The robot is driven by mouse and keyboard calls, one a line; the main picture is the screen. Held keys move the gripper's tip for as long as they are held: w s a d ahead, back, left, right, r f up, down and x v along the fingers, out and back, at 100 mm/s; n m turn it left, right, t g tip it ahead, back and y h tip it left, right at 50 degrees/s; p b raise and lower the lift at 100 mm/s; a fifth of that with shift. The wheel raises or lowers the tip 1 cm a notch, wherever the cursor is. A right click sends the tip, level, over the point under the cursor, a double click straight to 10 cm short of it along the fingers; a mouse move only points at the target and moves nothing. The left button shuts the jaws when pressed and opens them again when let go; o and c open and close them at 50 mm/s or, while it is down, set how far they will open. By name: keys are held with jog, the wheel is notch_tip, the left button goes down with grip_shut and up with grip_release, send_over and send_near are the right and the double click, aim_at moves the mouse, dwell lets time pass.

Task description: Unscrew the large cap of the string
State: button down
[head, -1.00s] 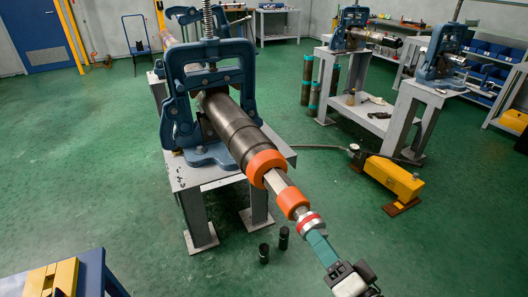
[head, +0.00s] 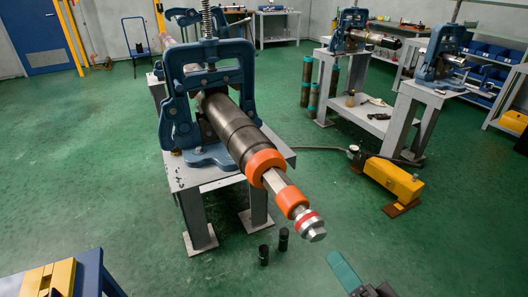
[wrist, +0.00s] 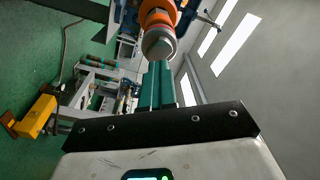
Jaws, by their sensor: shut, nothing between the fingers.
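The string is a dark pipe (head: 235,128) held in a blue pipe vise (head: 176,95), its free end pointing toward the lower right. A large orange cap (head: 265,164) sits at the pipe's end. A silver rod (head: 277,182) runs out of it to a smaller orange piece (head: 292,202), a red ring (head: 307,220) and a silver end piece (head: 314,234). My gripper (head: 338,262) has teal fingers and is shut and empty, apart from the end piece at its lower right. In the wrist view the fingers (wrist: 157,85) point toward the silver end piece (wrist: 159,43).
A grey stand (head: 200,178) carries the vise. Two short black cylinders (head: 284,239) stand on the floor beside it. A yellow pump unit (head: 394,180) with a hose is at the right, and a blue bench (head: 90,275) at the lower left.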

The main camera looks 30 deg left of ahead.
jog(key=shift+s+d, duration=0.15)
jog(key=c, duration=1.9)
grip_release()
jog(key=o, duration=0.5)
jog(key=b+v, duration=0.1)
jog(key=v, duration=0.9)
jog(key=shift+s+d, duration=0.25)
jog(key=shift+d, duration=0.1)
